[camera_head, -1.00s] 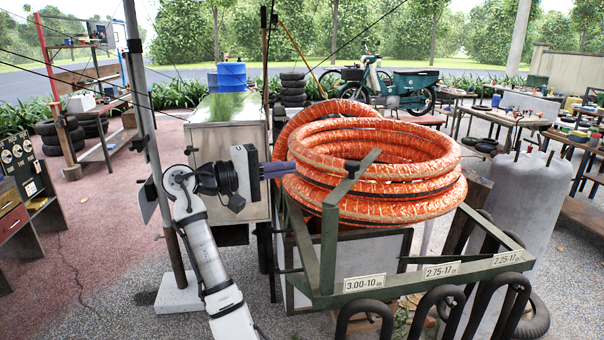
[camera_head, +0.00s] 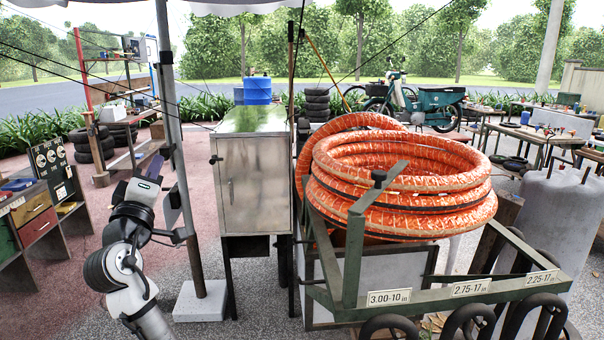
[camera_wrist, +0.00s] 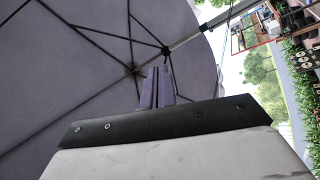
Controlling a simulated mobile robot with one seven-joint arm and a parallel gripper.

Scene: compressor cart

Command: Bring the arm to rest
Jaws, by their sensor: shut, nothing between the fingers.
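My gripper (camera_head: 153,166) is at the left in the head view, beside the grey pole and apart from the cart. Its purple fingers point upward. In the wrist view the two fingers (camera_wrist: 157,88) are together with nothing between them, against the underside of a grey canopy (camera_wrist: 90,70). My arm is bent at the lower left of the head view.
A grey pole (camera_head: 180,150) stands close to the right of my gripper. A metal cabinet (camera_head: 255,185) and a rack (camera_head: 440,290) with an orange hose coil (camera_head: 400,190) lie further right. A drawer bench (camera_head: 35,225) stands at the left. Paving between is open.

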